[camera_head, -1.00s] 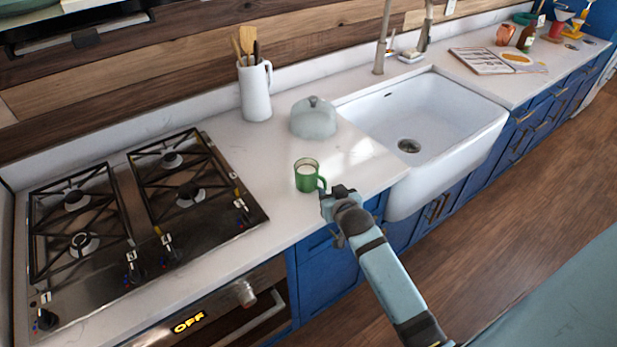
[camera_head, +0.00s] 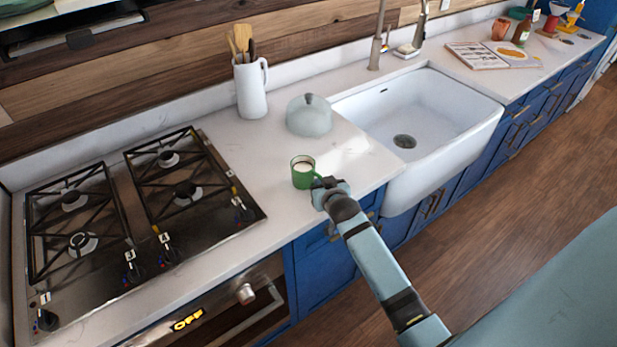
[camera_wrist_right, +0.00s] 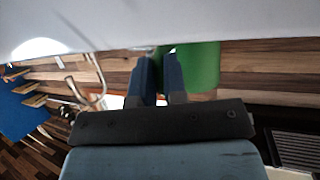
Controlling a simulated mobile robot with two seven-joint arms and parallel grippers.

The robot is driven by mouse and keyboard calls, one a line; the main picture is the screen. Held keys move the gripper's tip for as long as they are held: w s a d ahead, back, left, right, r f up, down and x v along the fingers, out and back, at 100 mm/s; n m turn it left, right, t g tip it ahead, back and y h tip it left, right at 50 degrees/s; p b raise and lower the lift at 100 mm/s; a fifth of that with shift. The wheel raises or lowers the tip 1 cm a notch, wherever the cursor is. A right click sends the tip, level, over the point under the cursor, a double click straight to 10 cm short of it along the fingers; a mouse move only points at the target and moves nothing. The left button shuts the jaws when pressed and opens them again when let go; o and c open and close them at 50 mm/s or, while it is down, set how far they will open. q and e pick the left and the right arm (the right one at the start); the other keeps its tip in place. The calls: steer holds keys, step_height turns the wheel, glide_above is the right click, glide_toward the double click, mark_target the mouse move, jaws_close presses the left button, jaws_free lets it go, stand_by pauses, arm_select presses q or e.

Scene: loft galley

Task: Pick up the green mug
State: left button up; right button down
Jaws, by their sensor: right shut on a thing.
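The green mug (camera_head: 302,173) stands upright on the white counter between the stove and the sink, with pale contents. My right gripper (camera_head: 318,186) is at the mug's right side, where the handle is, and hides most of the handle. In the right wrist view, the two blue fingers (camera_wrist_right: 160,55) stand close together against the green mug (camera_wrist_right: 198,66). The right gripper is shut on the mug's handle, and the mug appears to rest on the counter. My left gripper is not in view.
A grey domed cover (camera_head: 309,117) stands behind the mug, with a white jug of utensils (camera_head: 251,90) farther left. The gas stove (camera_head: 140,205) is left of the mug; the white sink (camera_head: 415,120) is to the right. Bare counter surrounds the mug.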

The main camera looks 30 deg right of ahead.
steer(key=shift+r, duration=0.2)
step_height(320, 180, up, 19)
steer(key=b, duration=0.1)
steer(key=shift+r, duration=0.2)
stand_by(1.2)
steer(key=shift+r, duration=0.15)
